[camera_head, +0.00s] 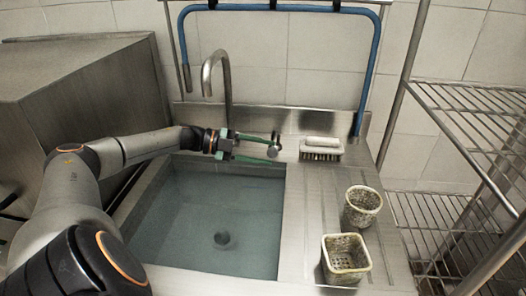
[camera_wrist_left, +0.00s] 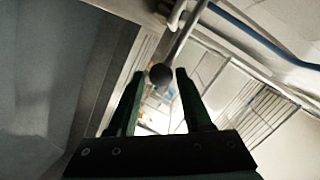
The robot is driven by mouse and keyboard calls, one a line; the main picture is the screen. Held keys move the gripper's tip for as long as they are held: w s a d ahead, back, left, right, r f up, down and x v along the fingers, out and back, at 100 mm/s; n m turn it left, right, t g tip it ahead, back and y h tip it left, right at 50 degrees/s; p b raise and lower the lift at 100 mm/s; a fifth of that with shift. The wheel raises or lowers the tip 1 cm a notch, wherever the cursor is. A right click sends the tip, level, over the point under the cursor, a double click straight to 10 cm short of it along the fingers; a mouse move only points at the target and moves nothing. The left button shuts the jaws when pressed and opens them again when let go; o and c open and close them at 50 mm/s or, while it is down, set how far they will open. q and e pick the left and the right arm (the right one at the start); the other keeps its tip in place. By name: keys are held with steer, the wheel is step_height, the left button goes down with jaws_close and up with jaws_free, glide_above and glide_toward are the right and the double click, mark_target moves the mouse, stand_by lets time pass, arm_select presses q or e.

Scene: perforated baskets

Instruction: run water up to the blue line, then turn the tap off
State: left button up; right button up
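The sink basin (camera_head: 133,212) holds blue-tinted water (camera_head: 190,215), with the dark drain showing through it. I cannot make out a blue line on its walls. The curved metal tap spout (camera_head: 228,80) stands at the back rim; I see no clear stream, and my arm covers the area below its mouth. My left gripper (camera_head: 272,148) reaches over the back of the basin to the round tap knob (camera_head: 274,151). In the left wrist view the dark knob (camera_wrist_left: 160,74) appears between the two open fingertips, with a gap on each side. My right gripper is out of view.
A brush (camera_head: 321,148) lies on the drainboard right of the knob. Two perforated baskets, one round (camera_head: 362,205) and one square (camera_head: 346,258), stand nearer. A blue hose (camera_head: 370,70) runs along the wall and down behind the counter. A wire rack (camera_head: 470,110) stands right.

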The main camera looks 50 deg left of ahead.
arm_select(q)
steer(key=shift+o, duration=1.3)
steer(key=v, duration=0.7)
steer(key=shift+s+a, duration=0.15)
